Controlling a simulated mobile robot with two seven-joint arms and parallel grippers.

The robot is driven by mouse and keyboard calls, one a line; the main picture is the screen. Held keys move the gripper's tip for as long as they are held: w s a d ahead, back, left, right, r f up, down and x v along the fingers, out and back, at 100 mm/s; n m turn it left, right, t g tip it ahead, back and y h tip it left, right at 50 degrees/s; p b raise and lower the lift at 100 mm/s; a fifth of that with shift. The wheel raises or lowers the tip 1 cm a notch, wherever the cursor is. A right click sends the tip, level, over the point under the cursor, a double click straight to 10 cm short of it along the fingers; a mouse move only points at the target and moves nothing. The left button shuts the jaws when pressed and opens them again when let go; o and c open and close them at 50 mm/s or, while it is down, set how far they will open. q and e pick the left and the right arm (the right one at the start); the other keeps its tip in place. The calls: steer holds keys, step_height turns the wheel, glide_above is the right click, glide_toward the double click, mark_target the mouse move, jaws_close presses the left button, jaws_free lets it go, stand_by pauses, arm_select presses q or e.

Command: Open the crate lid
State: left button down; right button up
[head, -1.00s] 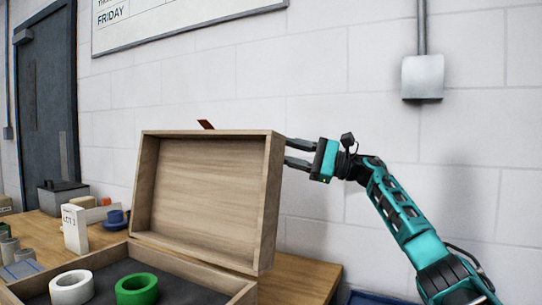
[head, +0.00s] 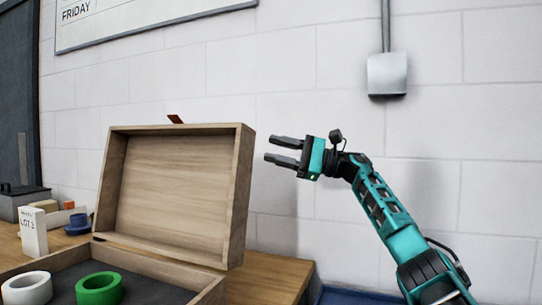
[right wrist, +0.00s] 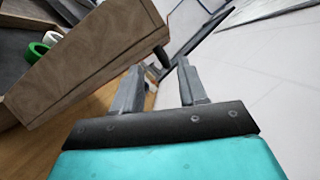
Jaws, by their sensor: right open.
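The wooden crate (head: 190,289) sits on the table, with its lid (head: 180,185) standing open, roughly upright and leaning back a little on the hinge side. A small reddish-brown tab (head: 175,119) sticks up at the lid's top edge. My right gripper (head: 270,149) is open and empty, just to the right of the lid's upper right edge, with a gap between them. In the right wrist view the lid (right wrist: 85,65) stands to the left of the open fingers (right wrist: 157,90). My left gripper is not in view.
Inside the crate are a white roll (head: 27,288) and a green roll (head: 99,289). A small white box (head: 33,232) and a blue object (head: 78,224) stand on the table behind it. A block wall with a grey box (head: 387,74) lies behind my right arm.

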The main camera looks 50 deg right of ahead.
steer(key=b+v, duration=0.6)
steer(key=v, duration=0.5)
steer(key=shift+s+f+b, duration=0.35)
steer(key=shift+f, duration=0.05)
stand_by(0.3)
steer(key=shift+a, duration=0.1)
stand_by(0.6)
